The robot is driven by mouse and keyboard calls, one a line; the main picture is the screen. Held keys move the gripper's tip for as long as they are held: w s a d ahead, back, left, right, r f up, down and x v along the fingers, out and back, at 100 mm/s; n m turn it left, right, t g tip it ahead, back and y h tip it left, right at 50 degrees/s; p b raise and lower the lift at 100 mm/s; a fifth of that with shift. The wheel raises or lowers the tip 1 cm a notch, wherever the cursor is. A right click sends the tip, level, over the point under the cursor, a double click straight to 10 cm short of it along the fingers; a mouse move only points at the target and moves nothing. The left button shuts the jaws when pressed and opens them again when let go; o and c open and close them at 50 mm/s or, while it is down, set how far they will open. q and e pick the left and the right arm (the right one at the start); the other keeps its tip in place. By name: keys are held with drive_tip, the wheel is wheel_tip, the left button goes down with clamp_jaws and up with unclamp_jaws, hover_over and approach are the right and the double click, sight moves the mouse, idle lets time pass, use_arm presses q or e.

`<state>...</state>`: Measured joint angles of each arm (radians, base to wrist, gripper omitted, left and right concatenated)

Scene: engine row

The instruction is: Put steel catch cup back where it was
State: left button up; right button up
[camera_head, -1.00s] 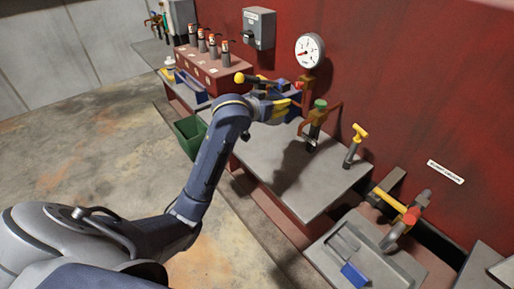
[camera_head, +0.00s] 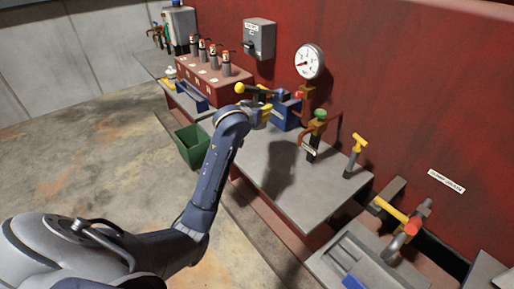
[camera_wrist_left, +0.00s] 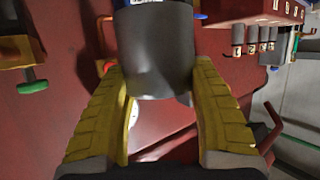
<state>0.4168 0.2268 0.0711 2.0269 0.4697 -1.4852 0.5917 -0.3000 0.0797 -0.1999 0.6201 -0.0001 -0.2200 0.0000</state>
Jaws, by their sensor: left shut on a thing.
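The steel catch cup (camera_wrist_left: 155,55) is a plain grey cylinder in the left wrist view. It sits between the two yellow fingers of my left gripper (camera_wrist_left: 157,80), which are shut on it. In the head view my left gripper (camera_head: 268,115) is above the back part of the grey bench, left of the green-topped valve (camera_head: 318,125). The cup cannot be made out clearly there; the gripper and arm hide it. A blue thing (camera_head: 288,115) shows just right of the gripper. My right gripper is not in view.
A round gauge (camera_head: 309,61) is on the red wall behind. A yellow-handled tap (camera_head: 355,152) stands on the grey bench (camera_head: 285,185), whose front is clear. A red block with several bottles (camera_head: 213,82) stands left. A green bin (camera_head: 192,145) is below the bench edge.

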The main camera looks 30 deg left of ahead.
use_arm(q)
wheel_tip(320, 180, down, 16)
drive_tip(key=shift+f, duration=0.15)
idle(0.6)
drive_tip(key=shift+f, duration=0.2)
drive_tip(key=o, duration=1.3)
drive_tip(key=shift+r, duration=0.15)
drive_tip(key=shift+s, duration=0.15)
drive_tip(key=v, duration=1.1)
drive_tip(key=shift+s+r, duration=0.25)
drive_tip(key=shift+s, duration=0.05)
drive_tip(key=shift+d, duration=0.1)
